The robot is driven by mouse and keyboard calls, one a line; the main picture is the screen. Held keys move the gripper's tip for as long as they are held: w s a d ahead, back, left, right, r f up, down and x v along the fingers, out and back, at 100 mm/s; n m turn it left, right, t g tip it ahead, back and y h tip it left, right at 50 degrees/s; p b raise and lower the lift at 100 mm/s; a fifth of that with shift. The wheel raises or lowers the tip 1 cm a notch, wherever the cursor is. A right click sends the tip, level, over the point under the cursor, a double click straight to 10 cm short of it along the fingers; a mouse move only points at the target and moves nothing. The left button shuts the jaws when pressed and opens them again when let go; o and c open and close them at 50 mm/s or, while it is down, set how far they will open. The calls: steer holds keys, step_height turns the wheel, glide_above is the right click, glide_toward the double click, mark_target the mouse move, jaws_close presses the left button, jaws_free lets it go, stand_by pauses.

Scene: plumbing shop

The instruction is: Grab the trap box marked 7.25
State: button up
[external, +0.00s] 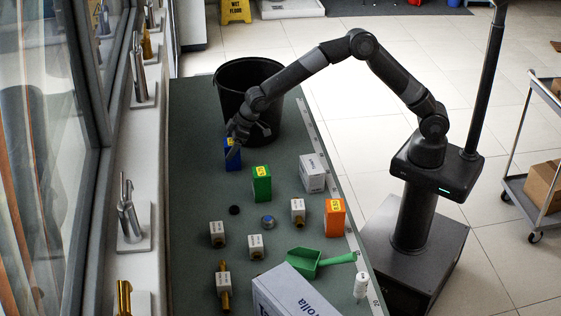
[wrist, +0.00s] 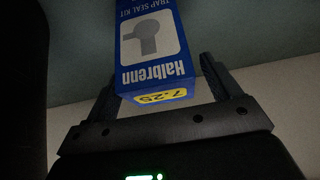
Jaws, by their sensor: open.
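The blue trap box (wrist: 150,50), printed "Halbrenn" and "TRAP SEAL KIT", has a yellow label reading 7.25 in the wrist view. In the external view the blue box (external: 232,161) stands on the green bench top, just in front of the black bin. My gripper (external: 234,136) is at the top of this box, partly covering it. In the wrist view the fingers are open, one on either side of the box. I cannot tell whether either finger touches it. The box's far end is cut off by the frame's top edge.
A green box (external: 261,185) and an orange box (external: 334,219), both with yellow labels, stand nearby. The black bin (external: 225,88) is close behind my gripper. A white box (external: 313,174), several small tagged fittings, a green scoop (external: 304,262) and a large carton (external: 292,297) occupy the bench.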

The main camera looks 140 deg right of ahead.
steer(key=shift+w+d+f, duration=0.1)
steer(key=shift+f, duration=0.15)
steer(key=c, duration=1.2)
steer(key=shift+r, duration=0.15)
